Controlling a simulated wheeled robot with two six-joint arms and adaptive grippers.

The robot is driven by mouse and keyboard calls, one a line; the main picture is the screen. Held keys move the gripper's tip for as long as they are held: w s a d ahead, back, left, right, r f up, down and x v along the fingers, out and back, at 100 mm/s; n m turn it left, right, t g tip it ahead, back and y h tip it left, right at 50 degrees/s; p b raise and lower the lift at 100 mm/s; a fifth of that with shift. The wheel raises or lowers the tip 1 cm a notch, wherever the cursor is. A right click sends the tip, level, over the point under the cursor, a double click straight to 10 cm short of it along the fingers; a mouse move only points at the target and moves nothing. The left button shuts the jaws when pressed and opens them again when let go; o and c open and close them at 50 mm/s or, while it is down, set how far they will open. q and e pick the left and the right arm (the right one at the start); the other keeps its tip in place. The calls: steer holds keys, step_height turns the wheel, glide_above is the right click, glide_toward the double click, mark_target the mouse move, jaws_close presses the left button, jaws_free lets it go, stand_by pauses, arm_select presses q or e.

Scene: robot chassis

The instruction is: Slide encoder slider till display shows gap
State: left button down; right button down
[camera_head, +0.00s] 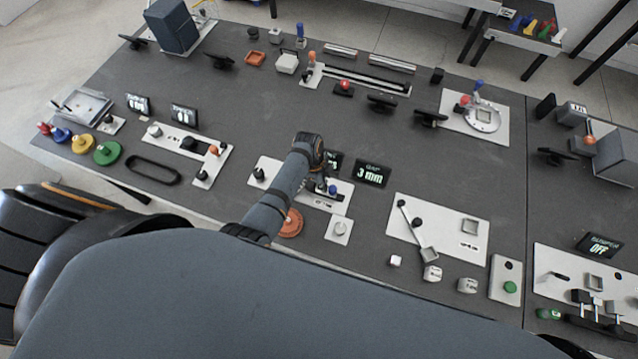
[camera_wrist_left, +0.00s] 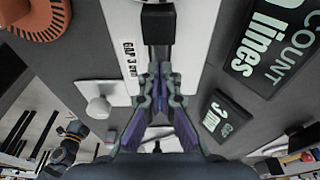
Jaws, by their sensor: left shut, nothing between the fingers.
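The encoder plate is a pale panel (camera_head: 341,207) under my left gripper in the head view. In the left wrist view its printed label (camera_wrist_left: 128,58) reads "GAP 3 mm", beside a dark rail with a black block (camera_wrist_left: 158,22). The gap display (camera_head: 372,174) reads "3 mm"; it shows in the left wrist view (camera_wrist_left: 224,116). A count display (camera_wrist_left: 280,42) shows "lines", its number cut off. My left gripper (camera_wrist_left: 161,76) is shut and empty over the rail, apart from the black block in the picture; contact with the rail is unclear.
A white knob on a small plate (camera_head: 338,230) and an orange disc (camera_head: 290,222) lie close to the left gripper. A panel with a lever (camera_head: 440,215) stands to the right. Several other devices spread over the dark table, with bare surface beyond the displays.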

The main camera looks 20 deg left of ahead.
arm_select(q)
steer(key=shift+a, duration=0.3)
step_height(320, 180, up, 3)
steer(key=p, duration=0.3)
steer(key=shift+r, duration=2.55)
steer(key=shift+f, duration=0.1)
